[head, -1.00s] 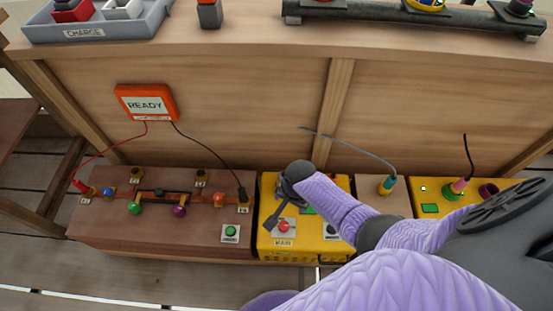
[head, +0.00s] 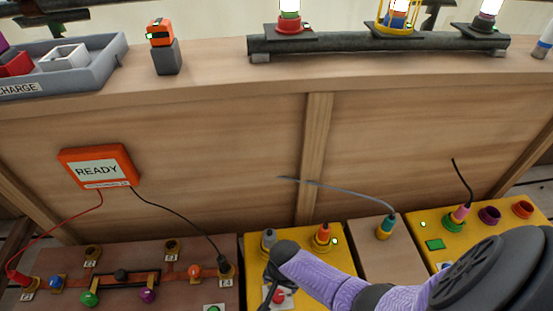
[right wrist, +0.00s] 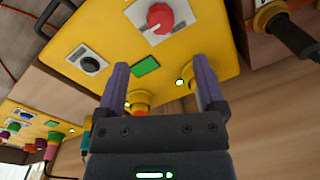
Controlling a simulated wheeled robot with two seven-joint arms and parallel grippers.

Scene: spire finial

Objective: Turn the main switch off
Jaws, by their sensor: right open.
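The main switch is a red knob (head: 279,296) on a pale plate on the yellow box (head: 255,246), low in the head view and partly hidden by my right gripper. In the right wrist view the red knob (right wrist: 160,17) is at the top with a pale mark on its face. My right gripper (head: 268,277) is beside the knob; in the right wrist view its two fingers (right wrist: 157,75) are spread apart with nothing between them. The knob lies beyond the fingertips, apart from them. My left gripper is out of view.
A black button (right wrist: 90,64) and a green square (right wrist: 146,66) are on the same box. An orange connector (head: 323,232) stands behind my gripper. A brown terminal block (head: 60,300) is to the left. An orange READY display (head: 98,168) hangs on the wooden panel.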

